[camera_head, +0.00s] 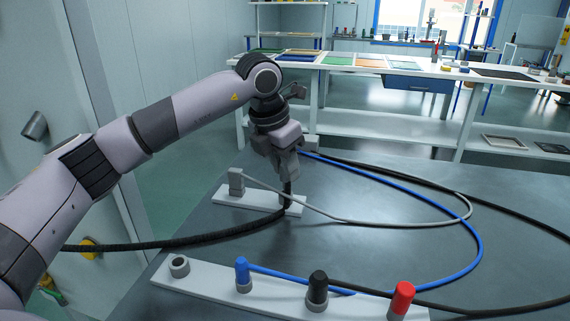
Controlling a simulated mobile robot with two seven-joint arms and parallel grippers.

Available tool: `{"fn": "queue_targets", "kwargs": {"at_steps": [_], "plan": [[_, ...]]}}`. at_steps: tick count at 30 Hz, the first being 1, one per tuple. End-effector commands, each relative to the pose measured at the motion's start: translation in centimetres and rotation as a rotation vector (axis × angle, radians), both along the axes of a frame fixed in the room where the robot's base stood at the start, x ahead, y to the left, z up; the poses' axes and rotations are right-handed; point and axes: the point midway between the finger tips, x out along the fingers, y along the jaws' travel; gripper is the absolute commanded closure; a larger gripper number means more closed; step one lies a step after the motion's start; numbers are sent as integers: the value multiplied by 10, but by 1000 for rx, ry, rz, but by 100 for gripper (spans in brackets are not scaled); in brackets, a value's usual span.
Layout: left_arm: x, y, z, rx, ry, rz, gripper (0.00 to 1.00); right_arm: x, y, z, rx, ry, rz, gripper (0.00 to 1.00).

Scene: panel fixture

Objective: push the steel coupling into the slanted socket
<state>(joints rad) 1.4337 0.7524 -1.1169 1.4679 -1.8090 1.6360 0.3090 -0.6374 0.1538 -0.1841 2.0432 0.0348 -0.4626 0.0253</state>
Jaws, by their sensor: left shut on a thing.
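My left gripper (287,174) points down over the right end of the rear white plate (255,201). It is shut on a dark, slim part (287,189), which seems to be the end of the thick black hose (190,241). A steel coupling cannot be made out clearly at this size; the fingers hide part of it. A small grey piece shows at the foot of the held part, and I cannot tell whether the two are joined or only close. An open grey ring socket (179,262) sits at the left end of the front white strip. My right gripper is out of view.
The front strip (205,293) also carries blue (242,270), black (317,288) and red (402,298) plugs. A grey block (236,181) stands on the rear plate's left. Grey (400,226), blue (478,240) and black cables loop across the right of the dark table (390,190).

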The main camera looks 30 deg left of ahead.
Motion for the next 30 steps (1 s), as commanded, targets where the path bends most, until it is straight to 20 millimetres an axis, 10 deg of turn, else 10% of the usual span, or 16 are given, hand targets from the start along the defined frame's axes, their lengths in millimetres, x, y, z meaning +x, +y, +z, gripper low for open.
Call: {"fn": "queue_targets", "kwargs": {"at_steps": [30], "plan": [[0, 0, -20, 0, 0, 0, 100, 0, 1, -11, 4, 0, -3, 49]]}}
